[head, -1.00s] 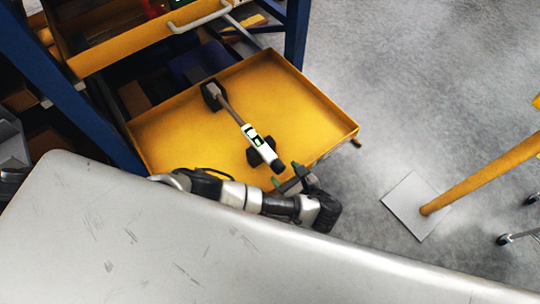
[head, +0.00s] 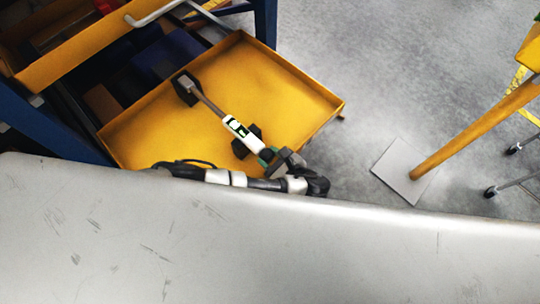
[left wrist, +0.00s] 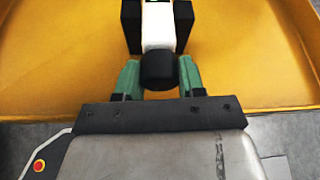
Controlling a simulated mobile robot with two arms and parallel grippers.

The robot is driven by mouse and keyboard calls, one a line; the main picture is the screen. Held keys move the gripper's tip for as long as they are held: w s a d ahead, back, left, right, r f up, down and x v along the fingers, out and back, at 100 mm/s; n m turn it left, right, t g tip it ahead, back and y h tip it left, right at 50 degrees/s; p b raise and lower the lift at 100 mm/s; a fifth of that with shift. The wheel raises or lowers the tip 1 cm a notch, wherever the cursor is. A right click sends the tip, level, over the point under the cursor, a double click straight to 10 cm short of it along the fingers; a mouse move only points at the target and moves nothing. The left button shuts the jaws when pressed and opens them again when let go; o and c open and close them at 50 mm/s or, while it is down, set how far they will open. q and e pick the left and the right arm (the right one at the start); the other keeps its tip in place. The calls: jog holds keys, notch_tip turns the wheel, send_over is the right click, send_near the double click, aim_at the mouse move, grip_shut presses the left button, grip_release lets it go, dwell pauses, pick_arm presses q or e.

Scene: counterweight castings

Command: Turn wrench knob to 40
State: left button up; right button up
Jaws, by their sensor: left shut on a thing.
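The wrench (head: 240,130) lies in the open yellow drawer, a long grey shaft with a white body and a small dark display too small to read. Its black knob (left wrist: 158,70) is at the end nearest me. My left gripper (head: 268,157) has its green fingers on either side of the knob and is shut on it; the left wrist view shows the same grip (left wrist: 158,82). Any scale on the knob cannot be made out. My right gripper is not in view.
The wrench rests on a black support (head: 247,143) in the yellow drawer (head: 295,95). Another drawer (head: 70,50) with a grey handle is open above it at the upper left. A yellow post on a grey plate (head: 402,172) stands to the right. Floor between is clear.

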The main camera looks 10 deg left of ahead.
pick_arm(q)
jog(key=shift+c, duration=0.6)
jog(key=shift+s+a+r+n+t+p, duration=0.15)
jog(key=shift+n+t+p, duration=0.2)
jog(key=shift+p, duration=0.25)
jog(key=shift+n+t+h, duration=0.25)
jog(key=shift+n+h, duration=0.15)
jog(key=shift+n, duration=0.25)
jog(key=o, duration=0.9)
